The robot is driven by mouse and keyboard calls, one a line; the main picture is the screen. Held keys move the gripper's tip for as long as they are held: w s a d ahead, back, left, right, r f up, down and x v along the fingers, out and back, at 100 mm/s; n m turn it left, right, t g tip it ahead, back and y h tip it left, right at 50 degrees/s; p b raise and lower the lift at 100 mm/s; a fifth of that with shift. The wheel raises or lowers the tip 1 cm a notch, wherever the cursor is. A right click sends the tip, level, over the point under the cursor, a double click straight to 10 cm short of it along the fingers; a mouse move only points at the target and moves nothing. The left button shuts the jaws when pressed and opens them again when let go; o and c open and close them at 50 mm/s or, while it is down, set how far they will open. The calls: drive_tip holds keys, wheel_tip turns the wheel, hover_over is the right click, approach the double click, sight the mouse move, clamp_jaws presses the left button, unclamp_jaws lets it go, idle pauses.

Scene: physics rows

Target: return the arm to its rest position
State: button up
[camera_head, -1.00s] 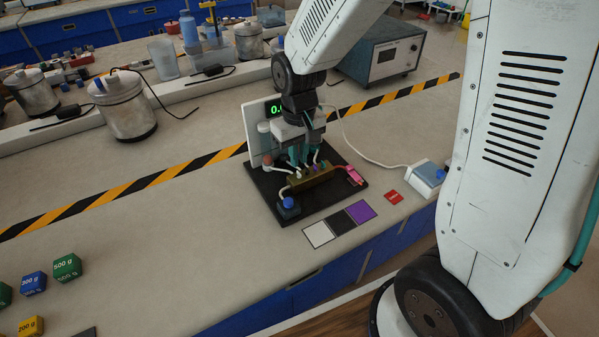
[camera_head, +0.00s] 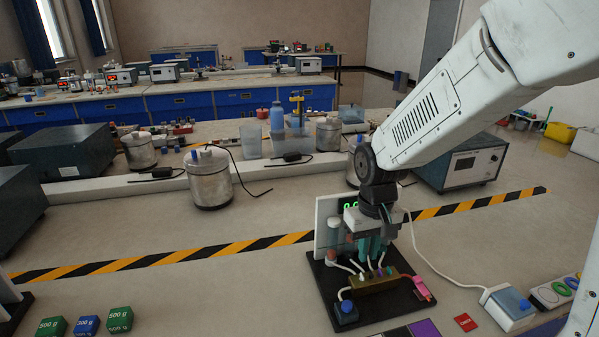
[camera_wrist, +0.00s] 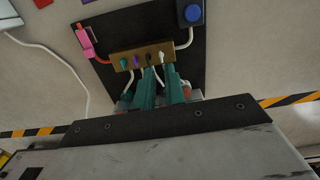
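My arm reaches from the upper right in the head view. My gripper (camera_head: 374,253) points down over the back part of a black board (camera_head: 326,294), close to a small brass block (camera_head: 376,284) with several coloured plugs and cables. Its two teal fingers stand apart in the wrist view (camera_wrist: 160,72), with a pale cable showing in the gap. I see nothing clamped between them. The fingertips are close to the plugs; whether they touch is unclear.
A panel with a green display (camera_head: 328,226) stands behind the gripper, partly hidden by it. A blue knob (camera_head: 346,307) and pink clip (camera_head: 422,288) flank the block. A metal pot (camera_head: 210,180) and a grey instrument (camera_head: 462,165) stand farther back. Open bench lies left.

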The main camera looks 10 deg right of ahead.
drive_tip(key=s+d+r+m, duration=0.1)
drive_tip(key=s+d+r, duration=0.1)
drive_tip(key=s+r, duration=0.5)
drive_tip(key=s+d+r+t, duration=0.1)
drive_tip(key=s+d+r, duration=0.2)
drive_tip(key=s+r, duration=0.4)
drive_tip(key=shift+s+d+r+m+t, duration=0.2)
drive_tip(key=shift+s+m+t, duration=0.15)
drive_tip(key=shift+s, duration=3.3)
